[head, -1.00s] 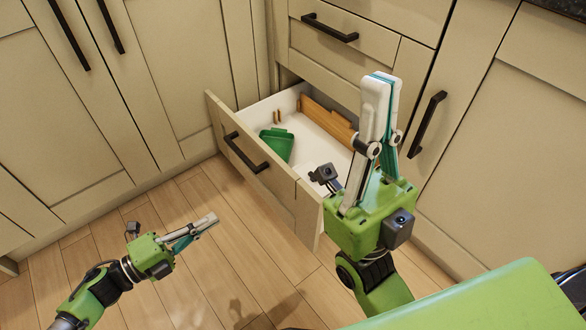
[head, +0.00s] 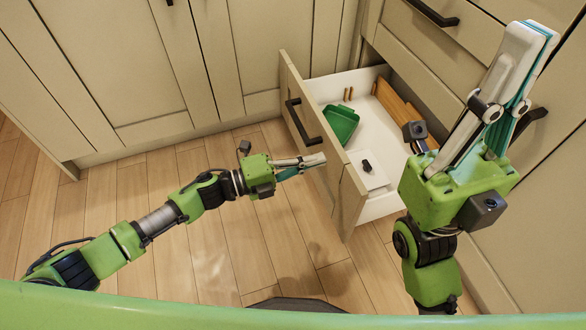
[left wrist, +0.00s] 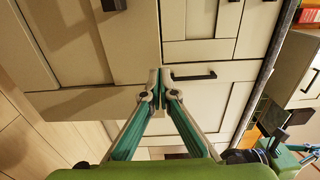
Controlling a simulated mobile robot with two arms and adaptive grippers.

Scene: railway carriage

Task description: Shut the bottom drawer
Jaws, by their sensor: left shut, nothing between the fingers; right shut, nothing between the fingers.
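The bottom drawer (head: 348,200) is pulled open; its tan front with a black bar handle (head: 302,122) faces left. My left gripper (head: 323,159) is shut and empty, with its tips at the outer face of the drawer front, just below the handle. Whether they touch it I cannot tell. In the left wrist view its closed fingertips (left wrist: 157,77) point at pale cabinet panels. My right gripper (head: 543,32) is shut and empty, raised to the right of the drawer, its fingers pointing up.
The drawer holds a green container (head: 341,123), a brown wooden piece (head: 398,106) and a white block with a black knob (head: 367,168). Closed cabinet doors (head: 110,70) stand behind and to the left. The wooden floor (head: 200,250) left of the drawer is clear.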

